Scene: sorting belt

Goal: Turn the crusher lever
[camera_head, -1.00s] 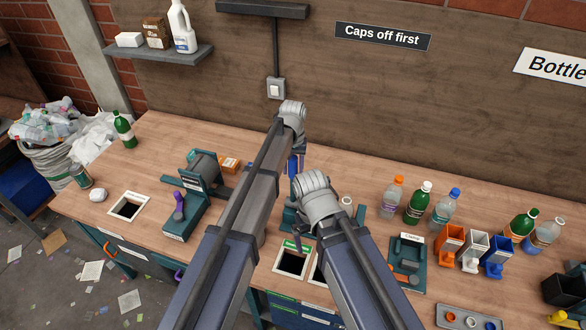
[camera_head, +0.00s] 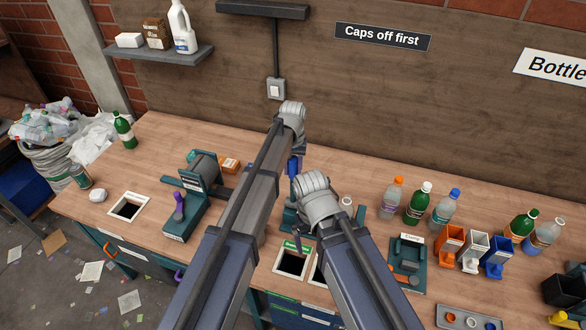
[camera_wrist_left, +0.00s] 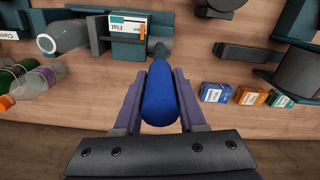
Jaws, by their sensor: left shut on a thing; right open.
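The crusher lever shows as a blue rounded handle (camera_wrist_left: 160,95) in the left wrist view. Its thin teal stem runs toward a teal machine with a white label (camera_wrist_left: 128,25). My left gripper (camera_wrist_left: 160,112) has its two purple-grey fingers on either side of the handle, shut on it. In the head view a bit of the blue handle (camera_head: 292,166) shows below my left gripper (camera_head: 298,152), partly hidden by my left arm. My right gripper (camera_head: 303,240) is lower, over the front of the teal machine, mostly hidden behind its own wrist; it is open.
Bottles (camera_head: 418,203) and orange, white and blue holders (camera_head: 472,250) stand at the right. A teal device with a purple lever (camera_head: 179,207) stands at the left. Square openings (camera_head: 291,263) lie at the bench front. Small boxes (camera_wrist_left: 247,95) lie near the left gripper.

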